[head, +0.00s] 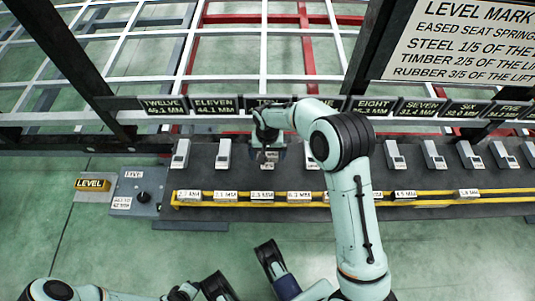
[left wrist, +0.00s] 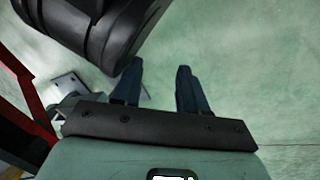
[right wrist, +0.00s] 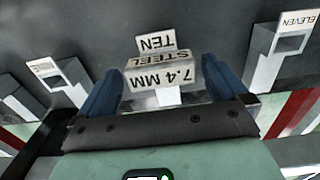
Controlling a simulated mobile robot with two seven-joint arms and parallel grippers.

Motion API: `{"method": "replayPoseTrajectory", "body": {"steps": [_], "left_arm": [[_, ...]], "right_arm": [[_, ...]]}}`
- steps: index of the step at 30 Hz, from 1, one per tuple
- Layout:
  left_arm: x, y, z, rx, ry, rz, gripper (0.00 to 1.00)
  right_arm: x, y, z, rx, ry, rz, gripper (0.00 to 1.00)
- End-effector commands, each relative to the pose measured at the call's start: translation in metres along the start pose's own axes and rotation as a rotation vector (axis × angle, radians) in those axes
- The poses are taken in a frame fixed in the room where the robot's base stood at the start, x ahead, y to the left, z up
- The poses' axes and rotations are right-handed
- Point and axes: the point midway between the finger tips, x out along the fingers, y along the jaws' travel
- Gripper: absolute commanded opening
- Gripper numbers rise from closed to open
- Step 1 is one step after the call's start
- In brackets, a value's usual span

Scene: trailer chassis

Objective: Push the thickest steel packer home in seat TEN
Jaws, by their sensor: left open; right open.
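The steel packer (right wrist: 162,70), a pale block marked STEEL and 7.4 MM, shows in the right wrist view just in front of the TEN label (right wrist: 155,43). A pale part of the seat shows below it. How deep the packer sits is hidden. My right gripper (right wrist: 162,64) is open, one finger on each side of the packer, with gaps visible. In the head view the right gripper (head: 268,143) hangs over the seat row and covers most of seat TEN. My left gripper (left wrist: 160,70) is open and empty above the green floor.
Pale seats, including one (head: 223,153), line the dark beam on both sides. A yellow-railed rack (head: 430,200) in front holds several labelled packers. A grey LEVEL panel with a knob (head: 143,197) stands left. Black posts and a sign (head: 465,45) rise behind.

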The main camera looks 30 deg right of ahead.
Motion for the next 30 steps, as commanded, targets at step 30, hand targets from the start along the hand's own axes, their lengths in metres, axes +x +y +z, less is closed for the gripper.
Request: {"method": "replayPoseTrajectory", "body": {"steps": [30], "left_arm": [[-0.043, 0.031, 0.001, 0.034, 0.008, 0.05, 0.43]], "right_arm": [[-0.123, 0.0, -0.001, 0.0, 0.005, -0.004, 1.0]]}}
